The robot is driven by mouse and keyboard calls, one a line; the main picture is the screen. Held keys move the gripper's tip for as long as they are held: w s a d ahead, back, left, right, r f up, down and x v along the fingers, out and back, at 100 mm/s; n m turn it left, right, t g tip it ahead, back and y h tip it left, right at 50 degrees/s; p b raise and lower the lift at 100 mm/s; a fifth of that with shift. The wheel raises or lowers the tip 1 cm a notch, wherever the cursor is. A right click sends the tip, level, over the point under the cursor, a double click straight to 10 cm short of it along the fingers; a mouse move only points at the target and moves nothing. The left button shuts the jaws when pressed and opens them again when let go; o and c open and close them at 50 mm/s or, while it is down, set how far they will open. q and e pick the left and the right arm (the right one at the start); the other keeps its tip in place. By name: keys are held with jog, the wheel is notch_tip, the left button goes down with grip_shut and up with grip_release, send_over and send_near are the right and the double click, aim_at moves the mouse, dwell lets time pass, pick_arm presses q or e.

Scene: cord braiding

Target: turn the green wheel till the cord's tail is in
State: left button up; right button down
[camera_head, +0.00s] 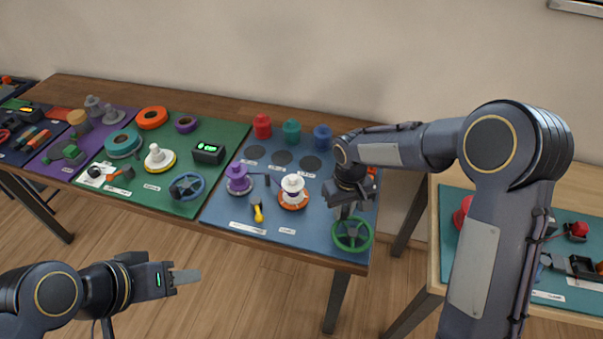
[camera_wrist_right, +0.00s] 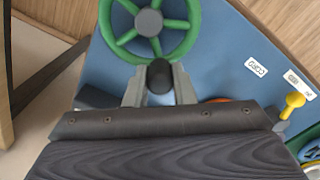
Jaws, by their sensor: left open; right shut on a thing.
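The green wheel (camera_head: 352,234) lies at the front right corner of the blue mat, and it fills the top of the right wrist view (camera_wrist_right: 150,24) with its spokes and grey hub. My right gripper (camera_head: 345,211) is over the wheel's far edge. In the right wrist view its fingers (camera_wrist_right: 159,84) are closed on a dark knob (camera_wrist_right: 160,76) at the wheel's rim. My left gripper (camera_head: 186,277) is open and empty, in front of the table and away from the wheel. I cannot make out the cord or its tail.
The blue mat (camera_head: 300,231) also holds a white spool (camera_head: 293,185), a purple spool (camera_head: 238,178) and a yellow-handled tool (camera_head: 258,213). Red, teal and blue pieces stand behind. A green mat (camera_head: 225,135) lies to the left. A second table (camera_head: 428,240) stands to the right.

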aim_at(349, 250)
jog(key=d, duration=0.3)
jog(key=shift+w+d, duration=0.25)
jog(key=shift+d, duration=0.15)
jog(key=s+d, duration=0.1)
jog(key=s, duration=0.1)
jog(key=s+d+b, duration=0.1)
jog(key=s+d, duration=0.1)
jog(key=shift+d, duration=0.15)
jog(key=s, duration=0.2)
jog(key=s+a+b, duration=0.1)
jog(key=s, duration=0.1)
jog(key=shift+a+f, duration=0.1)
jog(key=shift+a, duration=0.05)
jog(key=a, duration=0.1)
jog(key=s+a, duration=0.1)
jog(key=a, duration=0.1)
jog(key=shift+s+a+b, duration=0.3)
jog(key=shift+s+b, duration=0.05)
jog(key=shift+b, duration=0.05)
jog(key=shift+w+a, duration=0.1)
jog(key=shift+a, duration=0.5)
